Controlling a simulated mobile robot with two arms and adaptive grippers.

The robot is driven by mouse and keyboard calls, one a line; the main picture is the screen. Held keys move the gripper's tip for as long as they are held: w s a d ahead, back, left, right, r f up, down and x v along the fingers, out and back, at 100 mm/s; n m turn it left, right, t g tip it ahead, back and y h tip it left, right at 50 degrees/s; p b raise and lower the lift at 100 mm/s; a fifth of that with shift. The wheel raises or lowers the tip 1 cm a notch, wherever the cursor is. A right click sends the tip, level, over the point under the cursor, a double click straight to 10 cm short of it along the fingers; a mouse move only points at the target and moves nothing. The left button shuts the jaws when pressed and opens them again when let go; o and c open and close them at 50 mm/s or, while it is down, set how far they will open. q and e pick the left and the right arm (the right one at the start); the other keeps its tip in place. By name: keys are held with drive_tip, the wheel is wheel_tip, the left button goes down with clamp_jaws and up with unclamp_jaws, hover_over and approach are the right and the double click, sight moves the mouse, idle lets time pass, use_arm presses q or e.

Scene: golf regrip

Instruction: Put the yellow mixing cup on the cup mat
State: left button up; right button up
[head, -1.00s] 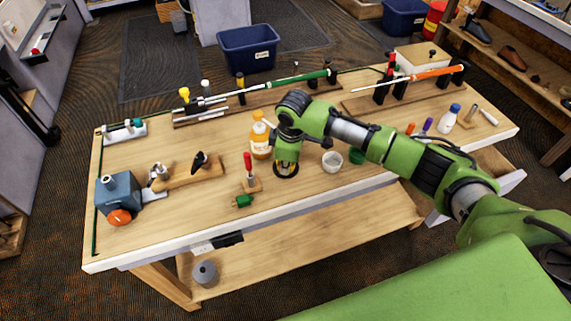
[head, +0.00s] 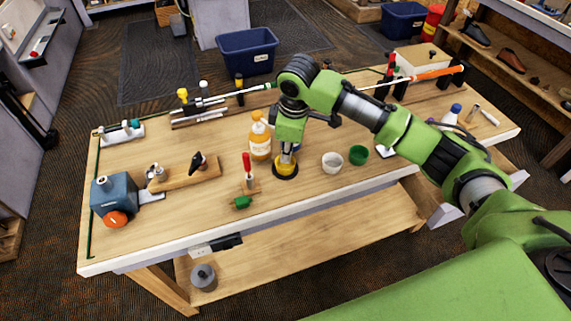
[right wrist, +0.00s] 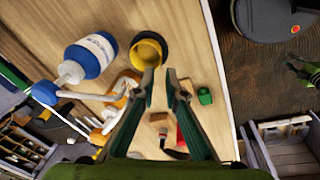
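The yellow mixing cup (head: 285,167) stands upright on the round black cup mat (head: 286,176) near the front of the bench. In the right wrist view the cup (right wrist: 148,52) is seen from above, with the dark mat rim (right wrist: 162,41) around it. My right gripper (head: 287,150) is just above the cup. In the right wrist view its two fingers (right wrist: 160,74) are apart with nothing between them, clear of the cup. My left gripper is not in view.
An orange-filled bottle (head: 260,141) stands close behind left of the cup. A red-handled tool (head: 247,163) and a green block (head: 242,202) are to the left. A white cup (head: 332,163) and a green cup (head: 358,155) stand to the right.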

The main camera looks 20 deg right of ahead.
drive_tip(key=shift+s+d+r, duration=0.1)
drive_tip(key=shift+s+r, duration=0.05)
drive_tip(key=shift+r, duration=0.8)
drive_tip(key=shift+s+r, duration=0.15)
drive_tip(key=shift+r, duration=0.8)
